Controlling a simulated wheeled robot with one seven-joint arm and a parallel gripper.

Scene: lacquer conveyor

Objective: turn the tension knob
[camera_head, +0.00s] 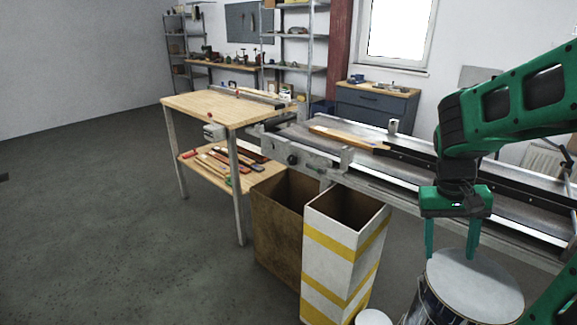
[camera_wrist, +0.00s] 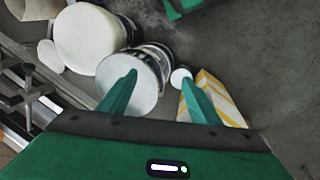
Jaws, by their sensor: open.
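A small dark round knob (camera_head: 292,159), which looks like the tension knob, sits on the near side of the conveyor (camera_head: 372,183) by its left end. I cannot make out its marks or setting. I cannot identify it in the wrist view. My gripper (camera_head: 451,252) is open and empty, pointing down, well to the right of the knob and in front of the conveyor. It hangs by a large can with a pale lid (camera_head: 475,282). In the wrist view its two green fingers (camera_wrist: 159,80) are spread apart above cans on the floor.
A white box with yellow stripes (camera_head: 333,250) and a brown open bin (camera_head: 275,215) stand below the knob. A wooden worktable (camera_head: 215,108) stands left. The left floor is clear.

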